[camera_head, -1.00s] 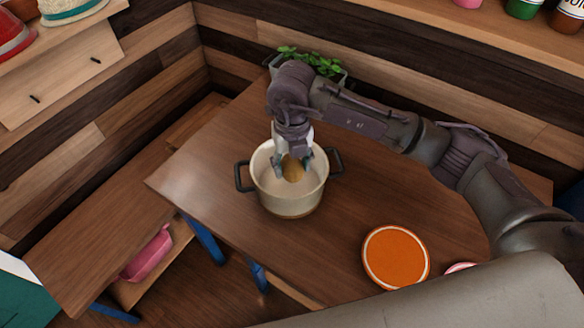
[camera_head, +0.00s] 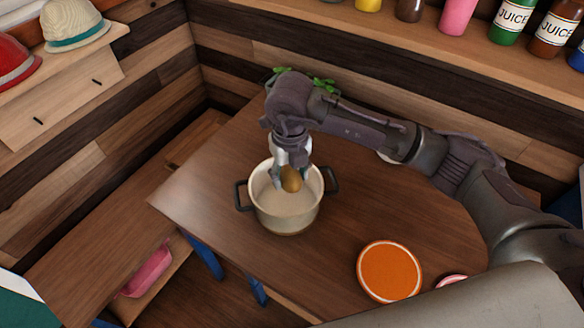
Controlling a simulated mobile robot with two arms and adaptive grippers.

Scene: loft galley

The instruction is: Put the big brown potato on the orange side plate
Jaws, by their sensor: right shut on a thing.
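The brown potato (camera_head: 290,179) is held in my right gripper (camera_head: 289,180), which is shut on it. Gripper and potato are over the white two-handled pot (camera_head: 287,216) on the wooden table. The potato's upper part shows about level with the pot's rim; I cannot tell its exact height. The orange side plate (camera_head: 389,271) with a white rim lies on the table at the lower right, apart from the pot, with nothing on it. My left gripper is not in view.
A small pink-rimmed item (camera_head: 451,280) lies right of the plate, partly hidden by my body. A green plant (camera_head: 322,85) stands behind my arm. Bare table (camera_head: 335,235) lies between pot and plate. A shelf with bottles (camera_head: 508,22) runs along the back.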

